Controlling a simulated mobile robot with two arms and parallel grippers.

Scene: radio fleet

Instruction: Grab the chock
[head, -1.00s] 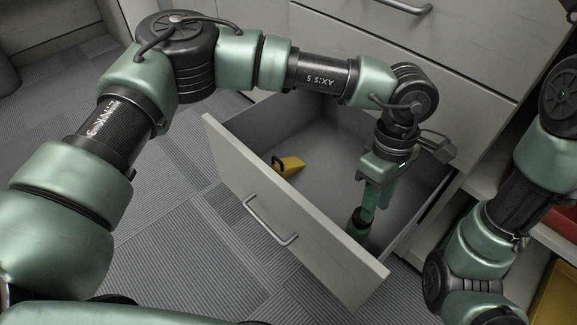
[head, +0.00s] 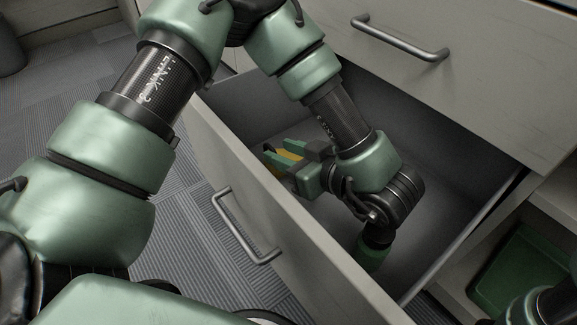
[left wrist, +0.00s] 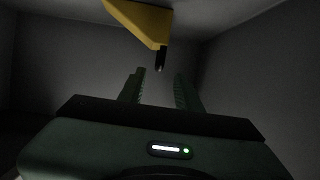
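The yellow chock (head: 287,154) lies inside the open drawer, near its left end, partly hidden by my left gripper. In the left wrist view the chock (left wrist: 146,20) appears at the top, beyond the fingertips, with a dark piece at its lower end. My left gripper (head: 278,155) is down in the drawer, pointing left at the chock. In the left wrist view its two fingers (left wrist: 160,82) are apart with nothing between their near parts. Whether the fingertips touch the chock cannot be told. My right gripper is not in view.
The pulled-out drawer (head: 240,172) has walls around my left arm. A green and black object (head: 372,252) stands in it below my wrist. A closed drawer with a handle (head: 400,40) is above. A green container (head: 508,268) sits on the shelf at right.

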